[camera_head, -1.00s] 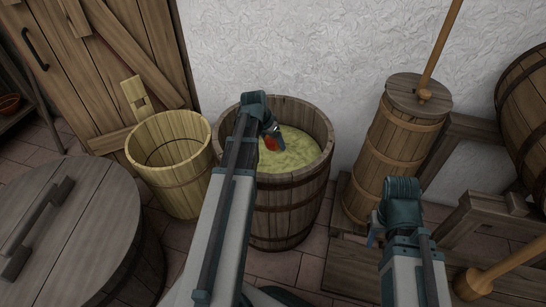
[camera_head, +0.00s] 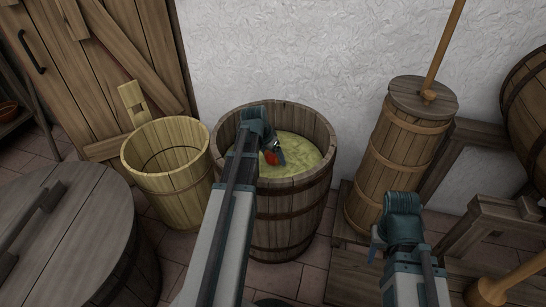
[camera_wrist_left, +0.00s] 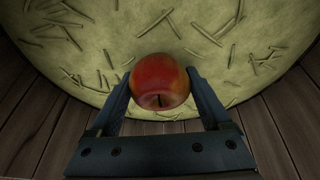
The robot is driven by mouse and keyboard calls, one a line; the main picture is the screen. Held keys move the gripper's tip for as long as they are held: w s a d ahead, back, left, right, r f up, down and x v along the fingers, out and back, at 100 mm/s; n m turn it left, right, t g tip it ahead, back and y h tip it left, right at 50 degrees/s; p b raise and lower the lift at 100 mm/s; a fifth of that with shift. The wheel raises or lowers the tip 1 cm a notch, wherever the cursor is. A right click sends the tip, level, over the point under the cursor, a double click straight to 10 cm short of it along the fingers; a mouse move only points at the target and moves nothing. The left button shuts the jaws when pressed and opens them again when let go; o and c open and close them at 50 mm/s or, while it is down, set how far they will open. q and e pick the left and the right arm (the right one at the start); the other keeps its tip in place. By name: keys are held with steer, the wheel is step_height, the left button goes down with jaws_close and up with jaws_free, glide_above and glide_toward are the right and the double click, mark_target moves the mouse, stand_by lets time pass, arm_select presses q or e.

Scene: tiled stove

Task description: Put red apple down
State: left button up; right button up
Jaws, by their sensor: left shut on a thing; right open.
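The red apple (camera_wrist_left: 160,82) is between the two fingers of my left gripper (camera_wrist_left: 160,95) in the left wrist view. In the head view the apple (camera_head: 271,158) shows as a small red patch beside my left gripper (camera_head: 277,152), over the wooden tub (camera_head: 290,200). The tub holds a yellow-green mass with pale shreds (camera_wrist_left: 200,30). I cannot tell whether the apple touches that mass. My left gripper is shut on the apple. My right gripper (camera_head: 378,245) is open and empty, low on the right in front of the churn; its fingers are mostly hidden.
A pale wooden bucket (camera_head: 170,185) stands left of the tub. A lidded barrel (camera_head: 75,240) fills the lower left. A tall churn with a pole (camera_head: 405,150) stands right of the tub, near a wooden rack (camera_head: 475,150). A white wall (camera_head: 290,50) is close behind.

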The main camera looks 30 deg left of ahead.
arm_select(q)
steer(key=o, duration=1.3)
steer(key=shift+f, duration=0.1)
steer(key=p+v, duration=1.1)
steer(key=v, duration=0.1)
steer(key=shift+p, duration=0.35)
